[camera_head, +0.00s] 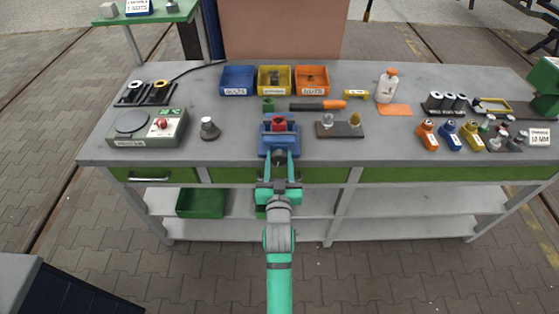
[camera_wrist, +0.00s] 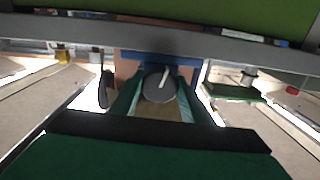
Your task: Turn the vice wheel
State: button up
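The blue vice (camera_head: 265,143) stands at the front edge of the workbench, with a red block (camera_head: 278,124) at its jaws. Its wheel (camera_wrist: 160,86) shows in the wrist view as a dark grey disc with a pale bar on its face, facing my gripper. My gripper (camera_wrist: 160,100) points at the vice from the front, and its teal fingers are spread on the left and right of the wheel. I cannot tell whether the fingertips touch the wheel. In the head view my gripper (camera_head: 279,172) partly covers the wheel and the vice's front.
Blue (camera_head: 238,80), yellow (camera_head: 274,80) and orange (camera_head: 312,80) bins stand behind the vice. An orange-handled tool (camera_head: 318,105) and a holder with two knobs (camera_head: 340,130) are close by. A grey tester box (camera_head: 148,127) is at left. Green drawers (camera_head: 153,174) lie under the bench edge.

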jog(key=c, duration=0.4)
jog(key=shift+m, duration=0.3)
jog(key=m, duration=0.8)
jog(key=shift+m, duration=0.3)
jog(key=o, duration=1.1)
jog(key=shift+c, duration=0.2)
